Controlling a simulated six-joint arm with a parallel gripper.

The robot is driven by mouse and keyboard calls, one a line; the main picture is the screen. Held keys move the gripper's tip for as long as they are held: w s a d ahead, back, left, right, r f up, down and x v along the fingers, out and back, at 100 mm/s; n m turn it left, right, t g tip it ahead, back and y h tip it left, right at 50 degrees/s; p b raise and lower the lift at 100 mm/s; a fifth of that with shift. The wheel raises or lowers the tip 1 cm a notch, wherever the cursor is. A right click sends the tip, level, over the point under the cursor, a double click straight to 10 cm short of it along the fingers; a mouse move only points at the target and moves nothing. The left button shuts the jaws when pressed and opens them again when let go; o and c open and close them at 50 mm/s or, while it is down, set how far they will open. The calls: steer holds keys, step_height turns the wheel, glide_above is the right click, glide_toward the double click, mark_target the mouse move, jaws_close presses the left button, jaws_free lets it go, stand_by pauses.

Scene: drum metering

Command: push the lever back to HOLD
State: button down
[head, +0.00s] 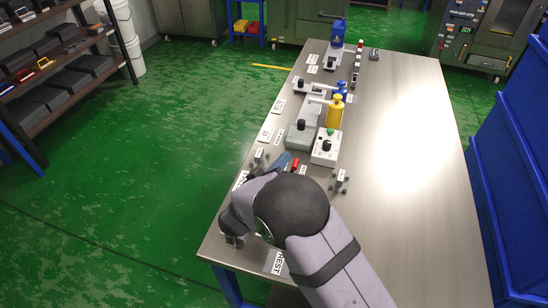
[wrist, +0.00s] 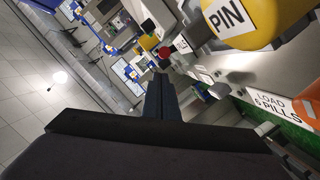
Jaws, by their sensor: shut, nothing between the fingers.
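My gripper (wrist: 161,80) is shut and empty in the wrist view, its two dark fingers together. A round red knob (wrist: 165,52) shows just beyond the fingertips; I cannot tell whether it belongs to the lever, and there is a visible gap in the picture. In the head view my arm covers the near left part of the table, and the gripper is mostly hidden there. A small red part (head: 295,163) lies beside my wrist. No HOLD mark is readable in either view.
A steel table (head: 400,150) carries a white box (head: 326,148) with a green button, a yellow bottle-shaped piece (head: 334,112) and a grey box (head: 299,136). A yellow piece marked PIN (wrist: 250,20) is close at the upper right. The table's right side is clear.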

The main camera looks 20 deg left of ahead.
steer(key=shift+d+f, duration=0.65)
steer(key=shift+d+f+p, duration=0.25)
steer(key=shift+d+p, duration=0.3)
steer(key=shift+d, duration=0.35)
steer(key=shift+d+f, duration=0.15)
steer(key=shift+f, duration=0.15)
steer(key=shift+s, duration=0.1)
steer(key=shift+r, duration=0.1)
steer(key=s+a+r, duration=0.4)
steer(key=s+r, duration=0.2)
steer(key=s, duration=0.3)
steer(key=shift+s+a, duration=0.25)
steer(key=shift+s, duration=0.05)
